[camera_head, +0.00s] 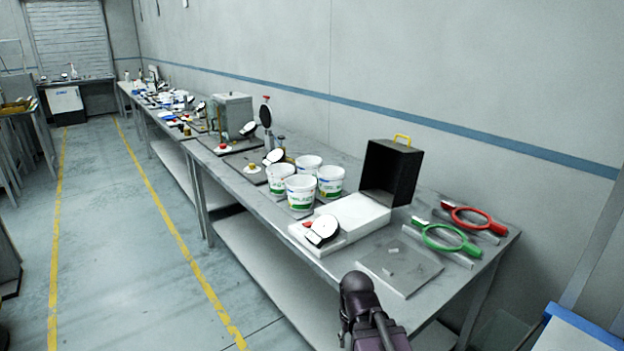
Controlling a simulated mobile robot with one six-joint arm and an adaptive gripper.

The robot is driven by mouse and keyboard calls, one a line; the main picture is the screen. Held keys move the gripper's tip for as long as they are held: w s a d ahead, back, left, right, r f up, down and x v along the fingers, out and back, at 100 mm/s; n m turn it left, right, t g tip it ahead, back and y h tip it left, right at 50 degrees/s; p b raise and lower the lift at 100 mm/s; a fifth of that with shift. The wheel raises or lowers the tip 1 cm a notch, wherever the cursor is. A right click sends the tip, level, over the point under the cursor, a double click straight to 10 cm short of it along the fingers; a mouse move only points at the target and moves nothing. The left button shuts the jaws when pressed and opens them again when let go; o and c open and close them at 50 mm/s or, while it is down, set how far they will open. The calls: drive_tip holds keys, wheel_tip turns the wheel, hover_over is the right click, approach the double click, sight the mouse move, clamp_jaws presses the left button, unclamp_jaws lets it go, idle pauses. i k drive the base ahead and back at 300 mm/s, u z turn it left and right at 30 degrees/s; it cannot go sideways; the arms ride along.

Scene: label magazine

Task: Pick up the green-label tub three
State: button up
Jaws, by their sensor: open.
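Several white tubs stand close together on the long grey workbench, and their labels show green and blue print. One is the front tub (300,193), another is the left tub (280,178), with the right tub (331,181) and the back tub (308,166) beside them. The tubs stand upright, and white shows at their tops. The label numbers are too small to read, so I cannot tell which is tub three. A dark part of my arm shows at the bottom centre, well apart from the tubs. My gripper's fingers are not visible.
A white box-like device (352,219) stands just right of the tubs, with a black open box (390,172) behind it. A flat grey plate (400,264), a green ring tool (446,240) and a red ring tool (474,220) lie farther right. Instruments crowd the bench to the left.

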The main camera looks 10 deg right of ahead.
sight(309, 171)
drive_tip(key=k, duration=0.85)
drive_tip(key=u, duration=0.3)
drive_tip(key=i, duration=0.4)
drive_tip(key=u, duration=0.65)
drive_tip(key=i, duration=1.45)
drive_tip(key=z, duration=0.8)
drive_tip(key=i, duration=0.5)
drive_tip(key=z, duration=0.25)
